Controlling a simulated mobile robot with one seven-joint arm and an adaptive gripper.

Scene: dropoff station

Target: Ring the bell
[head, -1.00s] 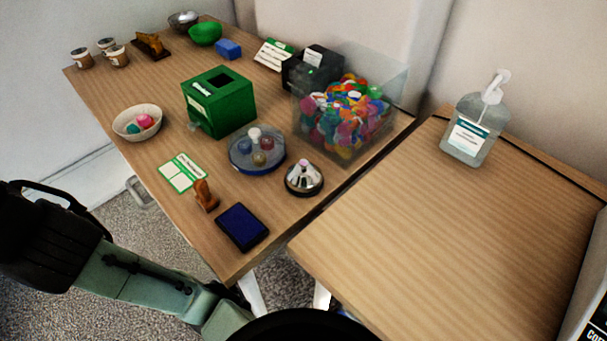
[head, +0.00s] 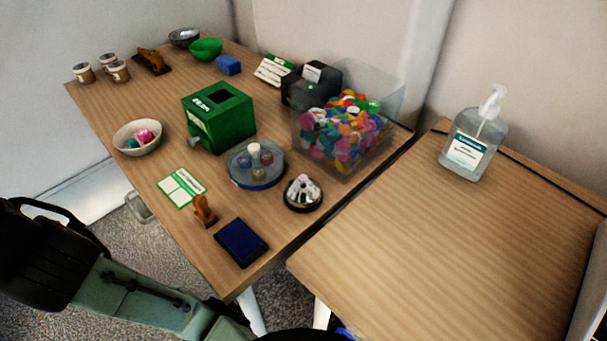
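The bell (head: 303,193) is a silver dome on a dark round base. It stands near the front right edge of the left wooden table (head: 150,100), in front of the clear bin and to the right of a round tray. Nothing touches it. Part of my arm shows at the lower left, below the table's edge. My gripper is not in view.
Close to the bell are a round tray (head: 238,178) with small pots, a dark blue ink pad (head: 242,243), a wooden stamp (head: 204,210) and a clear bin (head: 392,98) of colourful pieces. A sanitizer bottle (head: 467,152) stands on the mostly bare right table (head: 440,260).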

